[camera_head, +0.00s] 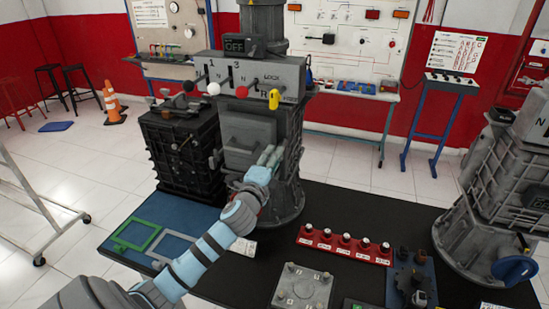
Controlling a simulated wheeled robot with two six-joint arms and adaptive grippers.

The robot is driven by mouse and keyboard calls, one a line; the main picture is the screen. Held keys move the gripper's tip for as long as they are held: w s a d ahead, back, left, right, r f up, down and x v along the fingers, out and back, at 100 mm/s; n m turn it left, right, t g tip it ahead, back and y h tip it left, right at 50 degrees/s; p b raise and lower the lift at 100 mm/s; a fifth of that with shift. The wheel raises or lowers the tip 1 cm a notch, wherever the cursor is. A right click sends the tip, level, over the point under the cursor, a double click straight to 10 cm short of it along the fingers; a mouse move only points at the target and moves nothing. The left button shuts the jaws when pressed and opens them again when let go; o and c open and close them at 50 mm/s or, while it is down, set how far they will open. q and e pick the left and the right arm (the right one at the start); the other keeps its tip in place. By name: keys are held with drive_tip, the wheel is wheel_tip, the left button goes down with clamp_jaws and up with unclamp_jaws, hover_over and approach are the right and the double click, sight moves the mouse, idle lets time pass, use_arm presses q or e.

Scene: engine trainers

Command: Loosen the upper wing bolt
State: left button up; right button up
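A tall grey trainer housing (290,125) stands on the black bench, with a panel marked 1, 3, N, R and LOCK and a box marked OFF. A grey cover (249,128) sits on its front. My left gripper (270,153) is up against the lower right of this cover, its fingers pointing up. The fingers are small and partly merge with the grey housing, so whether they are apart or touching anything is unclear. I cannot make out the upper wing bolt; it is too small or hidden by the gripper. My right gripper is not in view.
A black battery-like box (180,150) stands left. A red tray (344,246), a grey plate (303,287) and another grey housing (500,190) are on the right.

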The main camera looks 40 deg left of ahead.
use_arm(q)
drive_tip(key=shift+w, duration=0.2)
drive_tip(key=shift+c, duration=0.2)
clamp_jaws()
